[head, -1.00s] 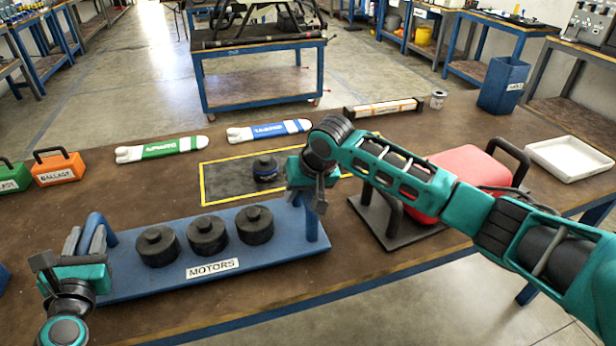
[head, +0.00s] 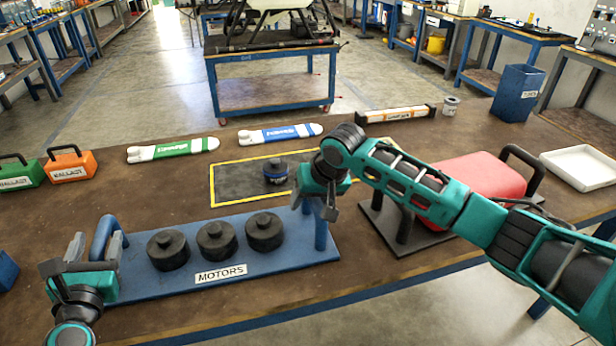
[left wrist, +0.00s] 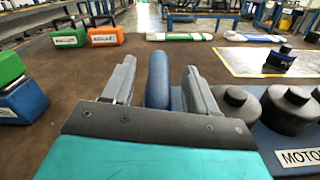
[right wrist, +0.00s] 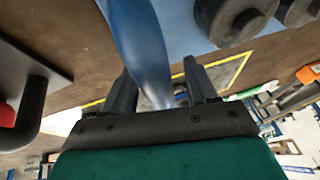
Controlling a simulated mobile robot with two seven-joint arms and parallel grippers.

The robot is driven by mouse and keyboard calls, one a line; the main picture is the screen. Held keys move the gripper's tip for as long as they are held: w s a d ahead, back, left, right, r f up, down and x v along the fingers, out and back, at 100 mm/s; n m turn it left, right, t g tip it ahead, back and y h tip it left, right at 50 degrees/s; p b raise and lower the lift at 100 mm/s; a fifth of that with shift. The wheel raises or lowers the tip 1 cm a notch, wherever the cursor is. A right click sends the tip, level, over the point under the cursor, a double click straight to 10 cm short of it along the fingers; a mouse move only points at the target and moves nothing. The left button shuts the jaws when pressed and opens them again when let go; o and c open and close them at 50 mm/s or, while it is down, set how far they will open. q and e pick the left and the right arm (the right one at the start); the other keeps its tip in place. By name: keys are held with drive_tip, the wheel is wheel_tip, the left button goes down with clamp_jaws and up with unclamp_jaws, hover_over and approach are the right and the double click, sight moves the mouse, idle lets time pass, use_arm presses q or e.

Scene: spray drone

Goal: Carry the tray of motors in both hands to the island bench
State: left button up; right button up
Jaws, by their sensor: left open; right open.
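The blue tray (head: 275,264) lies on the brown bench with three black motors (head: 216,240) in a row and a MOTORS label. Its left handle (head: 106,234) stands upright; in the left wrist view this handle (left wrist: 158,80) is between the fingers of my left gripper (head: 63,256), with gaps on both sides. My left gripper is open. My right gripper (head: 318,204) is open at the right handle (head: 320,236). In the right wrist view the right handle (right wrist: 140,45) passes between its fingers; contact is unclear. My right forearm hides part of the bench behind.
A yellow-outlined mat (head: 235,182) with a blue-banded motor (head: 276,173) lies behind the tray. A red case (head: 475,178) on a dark stand is at right. A blue bench (head: 270,90) stands beyond an aisle of open floor.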

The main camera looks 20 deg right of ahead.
drive_tip(key=shift+r, duration=0.15)
use_arm(q)
drive_tip(key=s, duration=1.1)
drive_tip(key=shift+a, duration=0.45)
use_arm(e)
drive_tip(key=v, duration=1.2)
drive_tip(key=shift+s+f, duration=0.15)
drive_tip(key=shift+f, duration=0.05)
